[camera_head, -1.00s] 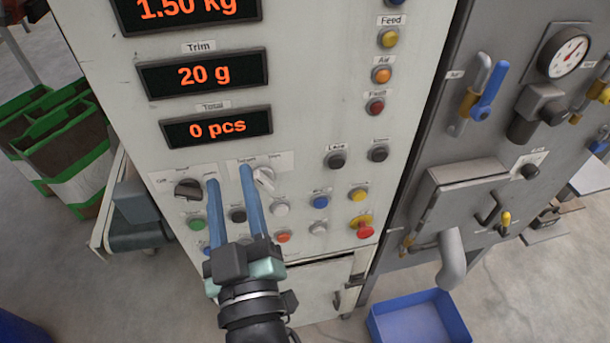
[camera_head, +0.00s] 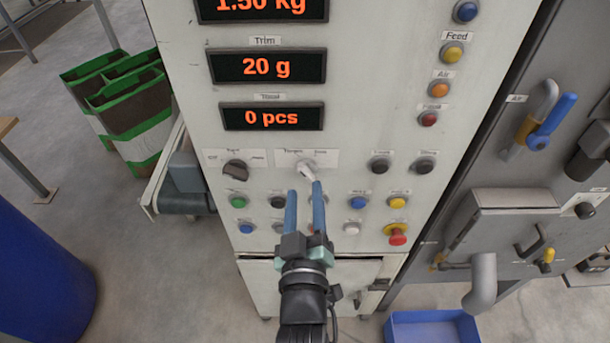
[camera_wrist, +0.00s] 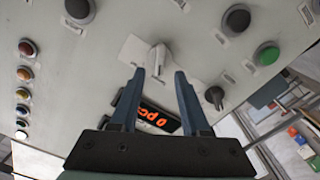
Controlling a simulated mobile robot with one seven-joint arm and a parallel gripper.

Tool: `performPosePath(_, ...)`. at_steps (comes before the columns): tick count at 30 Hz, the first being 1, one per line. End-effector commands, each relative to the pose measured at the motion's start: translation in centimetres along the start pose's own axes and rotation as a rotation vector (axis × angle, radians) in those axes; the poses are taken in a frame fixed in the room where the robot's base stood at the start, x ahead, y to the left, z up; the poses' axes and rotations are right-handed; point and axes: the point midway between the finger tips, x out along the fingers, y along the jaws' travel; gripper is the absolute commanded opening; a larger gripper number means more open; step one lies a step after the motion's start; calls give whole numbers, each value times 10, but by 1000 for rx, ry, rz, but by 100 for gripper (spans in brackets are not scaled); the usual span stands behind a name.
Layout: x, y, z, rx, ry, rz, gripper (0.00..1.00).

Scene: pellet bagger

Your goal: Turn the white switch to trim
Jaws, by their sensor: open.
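The white switch (camera_head: 305,171) is a small rotary knob on the cabinet's front panel, below the 0 pcs display, on a pale label plate with small words to its left and right. Its lever looks slanted, and I cannot tell surely which word it points to. My gripper (camera_head: 305,188) is open, its two blue fingers just below and in front of the switch. In the wrist view the white switch (camera_wrist: 157,58) shows between and just beyond the fingertips of my gripper (camera_wrist: 159,72). I see no clear contact.
A black rotary switch (camera_head: 235,170) sits to the left. Push buttons surround the area, including a red emergency stop (camera_head: 397,238) at lower right and a black button (camera_head: 278,202) close by. The Trim display (camera_head: 267,67) reads 20 g.

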Motion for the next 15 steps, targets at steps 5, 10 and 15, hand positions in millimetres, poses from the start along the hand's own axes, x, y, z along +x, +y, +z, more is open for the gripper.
performPosePath(5,26,1,-2,-1,1,0,46)
performPosePath(10,38,0,-1,0,2,0,46)
performPosePath(15,41,0,0,0,0,0,46)
